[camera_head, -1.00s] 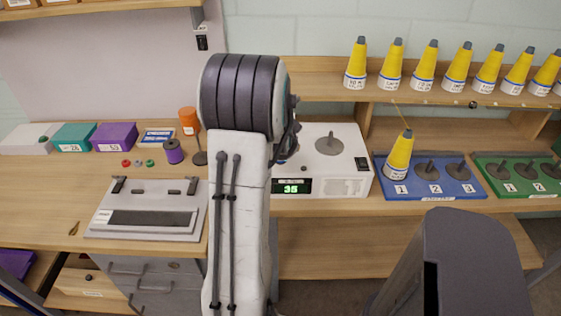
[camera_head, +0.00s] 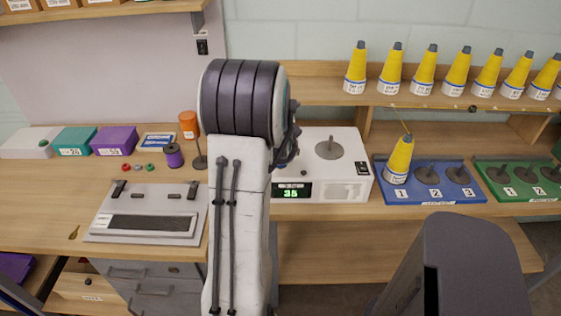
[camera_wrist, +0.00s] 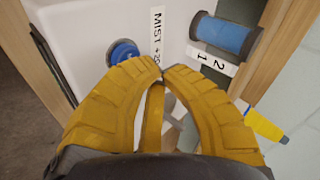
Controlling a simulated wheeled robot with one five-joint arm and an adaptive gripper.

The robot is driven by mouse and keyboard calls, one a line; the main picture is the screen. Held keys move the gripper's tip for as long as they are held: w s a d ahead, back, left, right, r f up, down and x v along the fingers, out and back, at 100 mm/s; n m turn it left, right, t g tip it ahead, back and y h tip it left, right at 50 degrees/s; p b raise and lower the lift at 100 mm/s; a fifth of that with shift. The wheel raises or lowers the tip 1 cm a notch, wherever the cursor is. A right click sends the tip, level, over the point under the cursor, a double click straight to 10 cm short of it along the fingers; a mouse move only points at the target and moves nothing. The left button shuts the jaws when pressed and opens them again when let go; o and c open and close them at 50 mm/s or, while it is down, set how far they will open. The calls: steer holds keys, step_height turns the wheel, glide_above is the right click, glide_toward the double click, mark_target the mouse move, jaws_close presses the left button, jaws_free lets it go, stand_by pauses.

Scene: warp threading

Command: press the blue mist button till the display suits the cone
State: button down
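The blue mist button (camera_wrist: 123,52) shows in the wrist view on a white surface, beside a label reading "MIST" (camera_wrist: 157,33). My gripper (camera_wrist: 161,67) has its yellow fingers with tips together, just right of and below the button in the picture; I cannot tell whether they touch the surface. Nothing shows between the tips. In the head view the white machine (camera_head: 345,185) has a lit display (camera_head: 291,191) reading 35 in green. A yellow cone (camera_head: 400,158) stands on position 1 of the blue tray (camera_head: 440,192). My arm hides the gripper and button there.
Several yellow cones (camera_head: 423,72) stand on the back shelf. A green tray (camera_head: 520,192) lies at the right. A grey flat device (camera_head: 148,213), a teal box (camera_head: 74,140) and a purple box (camera_head: 116,138) are at left. A blue cylinder (camera_wrist: 224,35) lies near the button's label.

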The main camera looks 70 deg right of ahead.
steer(key=shift+f+b, duration=0.95)
steer(key=shift+b, duration=0.35)
stand_by(1.3)
steer(key=shift+r, duration=0.15)
steer(key=shift+r+p, duration=0.5)
steer(key=shift+r, duration=0.3)
steer(key=shift+r+p, duration=1.55)
steer(key=shift+r, duration=1)
